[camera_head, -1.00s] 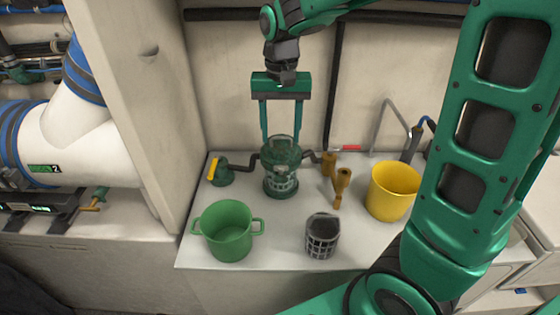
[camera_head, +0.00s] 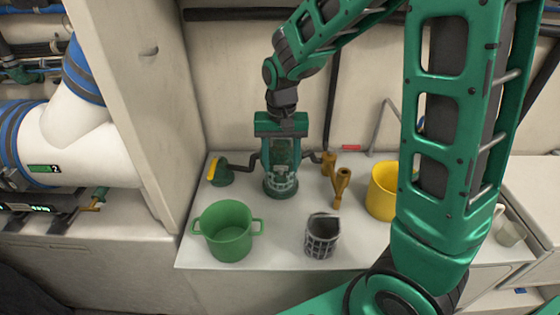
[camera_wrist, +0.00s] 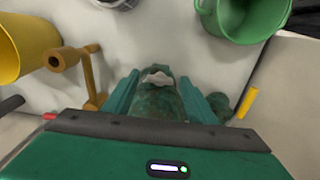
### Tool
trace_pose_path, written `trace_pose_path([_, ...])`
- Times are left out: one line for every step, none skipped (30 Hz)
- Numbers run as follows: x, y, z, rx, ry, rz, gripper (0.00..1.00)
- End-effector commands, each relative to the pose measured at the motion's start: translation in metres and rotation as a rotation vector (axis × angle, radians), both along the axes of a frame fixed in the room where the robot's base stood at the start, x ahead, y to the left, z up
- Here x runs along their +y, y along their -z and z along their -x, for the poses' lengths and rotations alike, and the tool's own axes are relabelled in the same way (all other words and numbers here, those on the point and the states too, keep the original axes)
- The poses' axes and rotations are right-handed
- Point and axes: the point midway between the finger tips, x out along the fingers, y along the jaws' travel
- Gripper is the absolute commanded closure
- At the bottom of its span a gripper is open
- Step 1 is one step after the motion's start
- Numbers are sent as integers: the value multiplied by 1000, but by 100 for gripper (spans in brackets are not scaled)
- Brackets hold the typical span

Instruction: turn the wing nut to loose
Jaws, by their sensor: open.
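A green strainer (camera_head: 281,187) with a clear lower body stands on the white counter, with dark pipes at both sides. In the wrist view, a pale grey wing nut (camera_wrist: 157,78) shows on top of the strainer (camera_wrist: 160,100). In the head view the wing nut is hidden or too small to tell. My gripper (camera_head: 282,165) points down over the strainer with its fingers spread to either side of it. In the wrist view the open fingers of my gripper (camera_wrist: 163,98) flank the strainer's top, and nothing is clamped between them.
A green pot (camera_head: 228,232) and a dark mesh basket (camera_head: 321,238) stand in front on the counter. A yellow bucket (camera_head: 382,190) and a brass valve piece (camera_head: 341,187) are to the right. A yellow-handled valve (camera_head: 220,173) is at the left. A wall closes the back.

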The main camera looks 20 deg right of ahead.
Motion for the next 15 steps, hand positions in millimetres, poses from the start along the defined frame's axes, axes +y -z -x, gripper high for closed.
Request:
trace_pose_path([0,0,0,0,0,0,48])
trace_pose_path([0,0,0,0,0,0,53])
trace_pose_path([0,0,0,0,0,0,63])
trace_pose_path([0,0,0,0,0,0,70])
trace_pose_path([0,0,0,0,0,0,77])
trace_pose_path([0,0,0,0,0,0,87])
trace_pose_path([0,0,0,0,0,0,90])
trace_pose_path([0,0,0,0,0,0,90])
trace_pose_path([0,0,0,0,-1,0,90])
trace_pose_path([0,0,0,0,-2,0,90])
trace_pose_path([0,0,0,0,-7,0,90])
trace_pose_path([0,0,0,0,-18,0,90])
trace_pose_path([0,0,0,0,-31,0,90])
trace_pose_path([0,0,0,0,-48,0,90])
trace_pose_path([0,0,0,0,-77,0,90])
